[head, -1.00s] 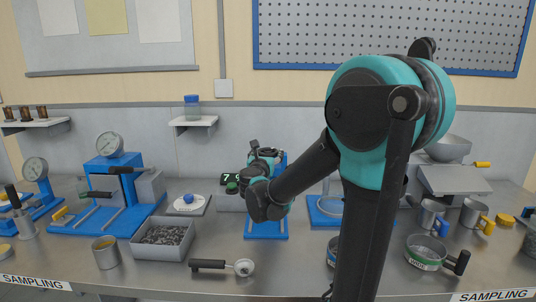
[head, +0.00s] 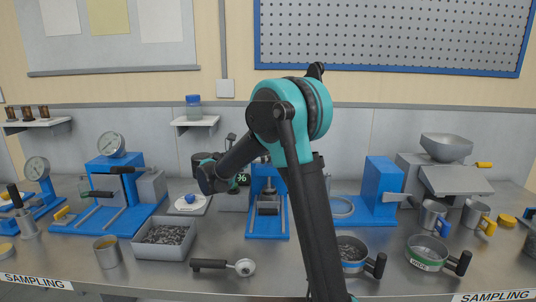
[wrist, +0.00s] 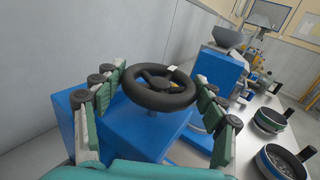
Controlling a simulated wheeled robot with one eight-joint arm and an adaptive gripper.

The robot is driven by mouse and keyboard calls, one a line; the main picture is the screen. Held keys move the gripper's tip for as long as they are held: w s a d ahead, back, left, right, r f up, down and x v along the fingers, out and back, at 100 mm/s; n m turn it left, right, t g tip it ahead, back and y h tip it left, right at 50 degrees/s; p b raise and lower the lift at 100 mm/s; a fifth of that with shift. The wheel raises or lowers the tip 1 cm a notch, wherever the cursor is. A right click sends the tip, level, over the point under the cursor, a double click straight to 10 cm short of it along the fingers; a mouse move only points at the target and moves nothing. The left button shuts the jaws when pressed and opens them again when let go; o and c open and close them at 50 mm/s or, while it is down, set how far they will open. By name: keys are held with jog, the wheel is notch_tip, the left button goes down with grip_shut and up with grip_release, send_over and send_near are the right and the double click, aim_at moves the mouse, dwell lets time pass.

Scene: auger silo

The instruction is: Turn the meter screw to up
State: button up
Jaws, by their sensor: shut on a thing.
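A black handwheel (wrist: 158,89), which looks like the meter screw, sits on a short shaft above a blue housing (wrist: 125,128) in the wrist view. My gripper (wrist: 160,76) is around the wheel, one finger at its left side and one at its right, shut on it. In the head view the blue stand (head: 281,222) is at the centre, partly covered by my arm. My gripper and the wheel are mostly hidden there. A dark display with green characters (head: 242,179) shows beside the stand, only partly readable. I cannot tell the screw's exact setting.
A grey bin of granules (head: 165,235), a metal cup (head: 107,252) and a black-handled tool (head: 222,265) lie at the front left. A green-banded pan (head: 427,253) and a blue-banded pan (head: 352,254) are at the right. A blue machine (head: 380,190) stands behind them.

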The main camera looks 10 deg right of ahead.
jog(key=shift+m+g+h, duration=0.3)
jog(key=shift+m+g, duration=0.3)
jog(key=shift+g, duration=0.3)
jog(key=o, duration=1.2)
jog(key=shift+d, duration=0.1)
jog(key=shift+c, duration=0.2)
jog(key=v, duration=1.2)
